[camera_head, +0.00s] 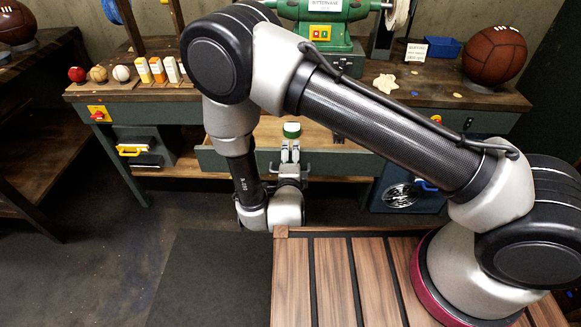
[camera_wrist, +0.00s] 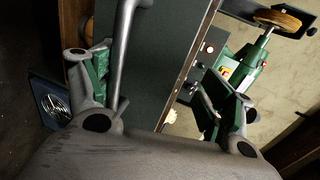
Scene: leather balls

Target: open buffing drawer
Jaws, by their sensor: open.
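The buffing drawer's dark green front (camera_head: 345,164) stands out from the bench in the head view, with pale wooden surface visible behind it. My gripper (camera_head: 290,165) is at the middle of this front, fingers apart. In the wrist view, the drawer front (camera_wrist: 160,60) fills the middle. Its grey bar handle (camera_wrist: 124,50) lies between the open fingers of my gripper (camera_wrist: 158,92), close to the left finger. I cannot tell whether they touch. A green-and-white piece (camera_head: 292,130) shows just above my gripper; I cannot tell whether it belongs to it.
A green buffing machine (camera_head: 322,28) stands on the workbench (camera_head: 455,92), with a leather ball (camera_head: 494,55) at right. Open floor (camera_head: 110,230) lies to the left.

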